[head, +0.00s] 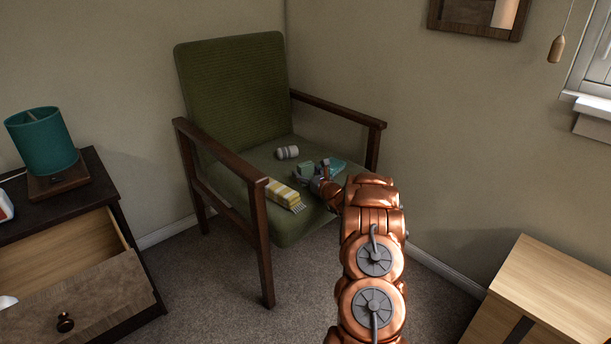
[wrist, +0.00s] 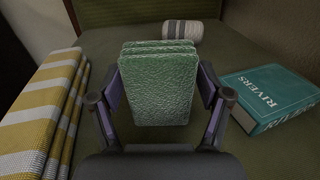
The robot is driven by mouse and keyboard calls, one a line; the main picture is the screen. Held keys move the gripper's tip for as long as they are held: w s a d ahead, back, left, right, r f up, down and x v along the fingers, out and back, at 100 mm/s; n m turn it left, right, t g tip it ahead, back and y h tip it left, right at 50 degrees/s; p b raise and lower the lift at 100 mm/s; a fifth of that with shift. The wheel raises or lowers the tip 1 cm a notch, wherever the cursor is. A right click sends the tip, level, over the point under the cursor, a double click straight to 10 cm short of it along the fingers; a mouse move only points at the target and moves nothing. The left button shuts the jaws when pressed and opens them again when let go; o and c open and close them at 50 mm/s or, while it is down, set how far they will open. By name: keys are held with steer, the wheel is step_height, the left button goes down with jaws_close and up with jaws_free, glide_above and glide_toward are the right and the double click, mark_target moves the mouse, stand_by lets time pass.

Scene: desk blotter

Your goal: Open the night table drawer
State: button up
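The dark night table (head: 135,245) stands at the left in the head view. In the wrist view the fingers of my gripper (wrist: 160,92) stand on either side of a green textured block-like thing (wrist: 158,85). Their tips are close to its sides; I cannot tell whether they press on it.
A teal lamp (head: 42,142) stands on the night table. The green armchair (head: 232,90) also holds a yellow-striped cloth (wrist: 45,115), a teal book (wrist: 270,97) and a pale roll (wrist: 182,30). A light wood cabinet (head: 560,285) is at the right. Carpet lies clear between.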

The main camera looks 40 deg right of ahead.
steer(key=c, duration=0.7)
step_height(320, 180, up, 10)
steer(key=p, duration=0.3)
steer(key=shift+s+a, duration=0.1)
